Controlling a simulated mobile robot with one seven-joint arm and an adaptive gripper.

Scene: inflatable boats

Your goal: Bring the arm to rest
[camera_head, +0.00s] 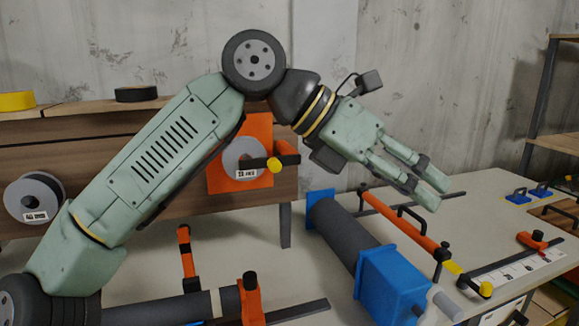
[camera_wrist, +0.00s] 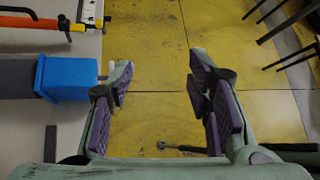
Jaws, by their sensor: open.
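My gripper (camera_head: 431,184) is raised above the workbench (camera_head: 482,200) in the head view, its fingers angled down to the right. Its two fingers are spread apart with nothing between them. In the wrist view my gripper (camera_wrist: 160,92) is also open and empty, with dark purple pads facing each other. Below the gap lies the yellow floor (camera_wrist: 160,30). My arm rises from the lower left, bends at a high elbow and comes down to the gripper.
A grey roller with blue end blocks (camera_head: 393,281) lies on the bench below my gripper; the blue block (camera_wrist: 66,78) shows left in the wrist view. An orange bar (camera_head: 398,216) lies beside it. An orange panel with a reel (camera_head: 240,158) stands behind my arm. Shelves (camera_head: 556,142) stand right.

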